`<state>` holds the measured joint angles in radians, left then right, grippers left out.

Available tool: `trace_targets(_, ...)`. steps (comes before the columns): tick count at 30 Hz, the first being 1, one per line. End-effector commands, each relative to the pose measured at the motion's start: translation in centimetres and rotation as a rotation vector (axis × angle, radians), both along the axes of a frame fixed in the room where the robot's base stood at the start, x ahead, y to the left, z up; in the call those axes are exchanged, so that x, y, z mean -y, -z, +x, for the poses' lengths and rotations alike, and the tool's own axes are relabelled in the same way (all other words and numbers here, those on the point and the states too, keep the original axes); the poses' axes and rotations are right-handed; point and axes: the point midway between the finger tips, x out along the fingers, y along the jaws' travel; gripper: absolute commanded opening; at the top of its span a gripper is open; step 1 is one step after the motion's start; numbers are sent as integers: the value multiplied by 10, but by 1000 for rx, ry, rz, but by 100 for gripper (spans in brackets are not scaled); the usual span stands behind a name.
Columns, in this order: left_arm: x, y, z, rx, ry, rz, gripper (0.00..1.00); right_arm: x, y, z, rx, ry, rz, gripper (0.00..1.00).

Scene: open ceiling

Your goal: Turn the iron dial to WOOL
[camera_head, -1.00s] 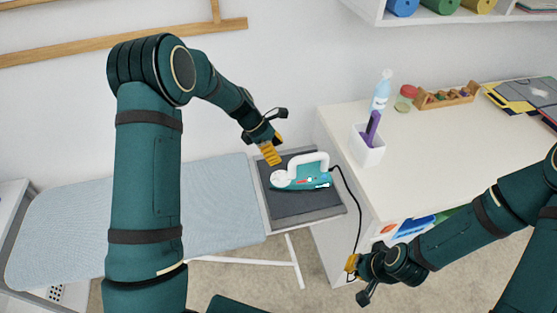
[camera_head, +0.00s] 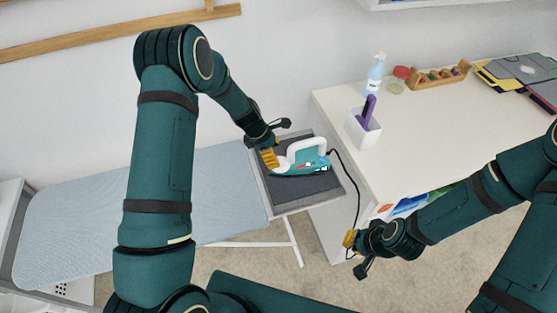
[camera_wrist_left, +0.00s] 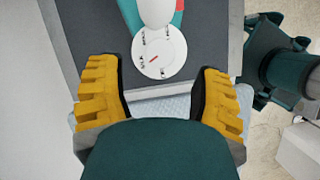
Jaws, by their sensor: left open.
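The teal and white iron (camera_head: 304,162) sits on a dark rest pad (camera_head: 300,188) at the end of the ironing board. In the left wrist view its round white dial (camera_wrist_left: 159,52) faces me, with small dark lettering around it and a red pointer mark. The lettering is too small to read surely. My left gripper (camera_head: 270,158) is at the dial end of the iron; in the wrist view its yellow fingers (camera_wrist_left: 160,98) are wide apart, with the dial just beyond and between them, untouched. My right gripper (camera_head: 349,241) hangs low beside the desk, away from the iron.
The blue ironing board (camera_head: 100,215) stretches left. A black cord (camera_head: 352,185) runs from the iron down past the white desk (camera_head: 440,130). On the desk stand a white holder (camera_head: 362,131) with a purple item and a spray bottle (camera_head: 375,75).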

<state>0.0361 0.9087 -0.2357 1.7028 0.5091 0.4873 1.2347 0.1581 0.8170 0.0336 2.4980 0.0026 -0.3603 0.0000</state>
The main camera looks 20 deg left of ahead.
Motion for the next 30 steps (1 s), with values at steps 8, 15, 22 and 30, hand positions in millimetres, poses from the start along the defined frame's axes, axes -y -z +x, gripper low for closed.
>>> trace_targets(8,13,33,4,0,0,-1,66,0,0,0,0,0,0,0)
trace_targets(15,16,39,5,0,0,-1,66,0,0,0,0,0,0,0)
trace_targets(22,16,38,5,0,0,-1,46,0,0,0,0,0,0,0)
trace_targets(30,16,38,5,1,5,-1,0,0,1,0,0,0,0,0)
